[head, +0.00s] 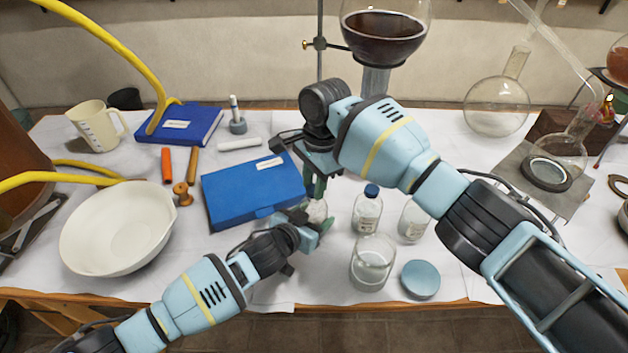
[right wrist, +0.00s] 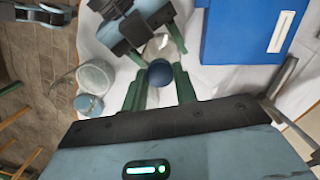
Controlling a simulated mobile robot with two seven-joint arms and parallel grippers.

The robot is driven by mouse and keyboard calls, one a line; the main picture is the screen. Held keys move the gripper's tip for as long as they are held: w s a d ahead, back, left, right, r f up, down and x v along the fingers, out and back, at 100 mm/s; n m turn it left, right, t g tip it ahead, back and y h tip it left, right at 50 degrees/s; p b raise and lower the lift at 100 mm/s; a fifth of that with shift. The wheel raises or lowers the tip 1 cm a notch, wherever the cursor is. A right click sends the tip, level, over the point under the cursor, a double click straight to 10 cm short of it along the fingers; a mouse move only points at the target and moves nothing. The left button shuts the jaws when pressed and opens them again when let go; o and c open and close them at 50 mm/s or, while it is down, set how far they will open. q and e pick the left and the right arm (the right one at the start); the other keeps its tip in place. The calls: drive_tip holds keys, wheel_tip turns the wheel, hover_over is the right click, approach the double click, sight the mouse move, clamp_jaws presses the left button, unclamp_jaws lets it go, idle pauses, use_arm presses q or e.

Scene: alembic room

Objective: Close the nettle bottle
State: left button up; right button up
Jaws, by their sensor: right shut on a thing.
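A small clear glass bottle (head: 317,211) stands on the white sheet between my two grippers. Its label cannot be read, so I cannot confirm it is the nettle bottle. My left gripper (head: 312,222) has its green fingers on either side of the bottle body, seemingly shut on it. My right gripper (head: 316,187) points down from above. In the right wrist view, a round dark blue cap (right wrist: 160,73) sits between the right gripper's green fingers (right wrist: 160,88), in line with the bottle; they are shut on it. Whether cap and bottle neck touch is hidden.
Close on the right stand a blue-capped bottle (head: 367,212), another small bottle (head: 413,220), a glass jar (head: 371,268) and a round blue lid (head: 420,280). A blue case (head: 250,192) and a white bowl (head: 115,230) lie left. A stand with a flask (head: 384,35) rises behind.

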drive_tip(key=shift+f, duration=0.4)
use_arm(q)
clamp_jaws()
use_arm(e)
drive_tip(key=m, duration=0.5)
drive_tip(key=shift+s+f+t, duration=0.1)
drive_tip(key=shift+s+t, duration=0.05)
drive_tip(key=shift+t, duration=0.15)
drive_tip(key=m, duration=0.5)
drive_tip(key=shift+a+m+t, duration=0.1)
drive_tip(key=shift+m+t, duration=0.2)
drive_tip(key=shift+m, duration=0.1)
drive_tip(key=m, duration=0.5)
drive_tip(key=shift+m+t, duration=0.3)
drive_tip(key=o, duration=0.9)
